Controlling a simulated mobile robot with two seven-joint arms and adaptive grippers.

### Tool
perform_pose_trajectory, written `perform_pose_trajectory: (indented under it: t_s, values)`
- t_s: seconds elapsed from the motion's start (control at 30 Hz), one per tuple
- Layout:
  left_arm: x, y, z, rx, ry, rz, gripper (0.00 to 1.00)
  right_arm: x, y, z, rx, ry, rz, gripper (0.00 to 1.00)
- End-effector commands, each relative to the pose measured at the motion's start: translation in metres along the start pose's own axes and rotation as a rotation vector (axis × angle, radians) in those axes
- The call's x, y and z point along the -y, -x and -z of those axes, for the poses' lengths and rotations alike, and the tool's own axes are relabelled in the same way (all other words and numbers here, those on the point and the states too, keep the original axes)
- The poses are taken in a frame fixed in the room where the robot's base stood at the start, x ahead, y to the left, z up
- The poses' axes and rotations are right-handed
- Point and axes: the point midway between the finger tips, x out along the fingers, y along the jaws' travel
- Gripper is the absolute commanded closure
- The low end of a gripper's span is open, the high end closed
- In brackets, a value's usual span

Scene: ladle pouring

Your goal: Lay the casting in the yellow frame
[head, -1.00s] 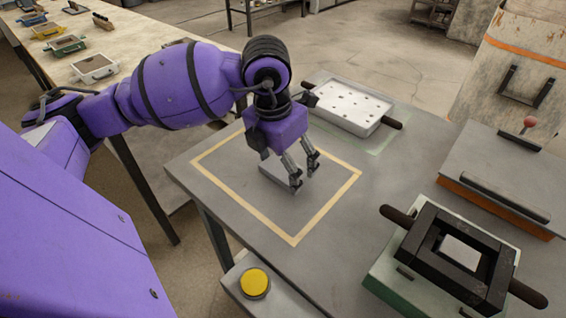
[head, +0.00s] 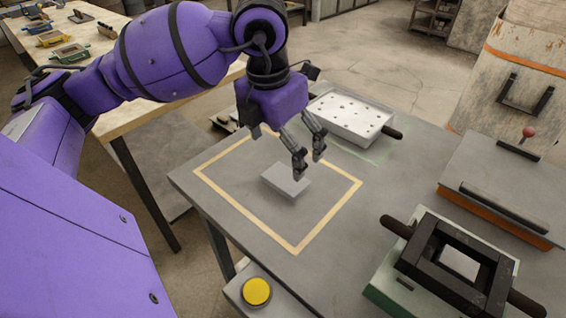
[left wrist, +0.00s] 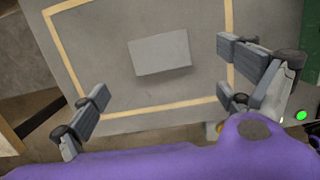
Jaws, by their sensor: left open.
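The casting, a flat grey rectangular block (head: 286,181), lies on the table inside the yellow frame (head: 327,218), a taped outline on the grey tabletop. It touches none of the tape. My left gripper (head: 308,168) is above the block's back right edge with its fingers apart and nothing between them. In the left wrist view the block (left wrist: 160,53) lies flat within the tape (left wrist: 150,108), clear of both fingers. My right gripper is in neither view.
A white tray with holes (head: 350,117) stands behind the frame. A dark mould (head: 455,262) with handles holds a pale block at front right. A grey-lidded box (head: 505,185) stands at the right. A yellow button (head: 256,291) is below the table's front edge.

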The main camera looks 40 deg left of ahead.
Motion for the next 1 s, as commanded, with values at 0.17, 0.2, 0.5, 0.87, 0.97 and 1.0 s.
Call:
perform_pose_trajectory:
  t_s: [0.17,0.2,0.5,0.87,0.97,1.0]
  values:
    - [0.000,0.029,0.000,0.002,0.001,-0.001,0.04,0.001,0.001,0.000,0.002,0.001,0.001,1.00]
    - [0.000,0.032,0.000,0.001,0.001,0.000,0.04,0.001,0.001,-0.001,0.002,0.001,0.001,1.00]
    - [0.000,0.039,0.000,-0.001,0.001,0.001,0.04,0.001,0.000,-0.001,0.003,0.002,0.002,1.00]
    - [0.000,0.039,0.000,-0.001,0.000,0.001,0.04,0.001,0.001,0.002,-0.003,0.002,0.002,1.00]
    - [0.001,0.039,0.000,-0.001,-0.001,0.004,0.04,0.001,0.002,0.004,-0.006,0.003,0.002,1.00]
    - [0.003,0.041,0.000,0.000,-0.003,0.011,0.04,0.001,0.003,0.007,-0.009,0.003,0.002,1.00]
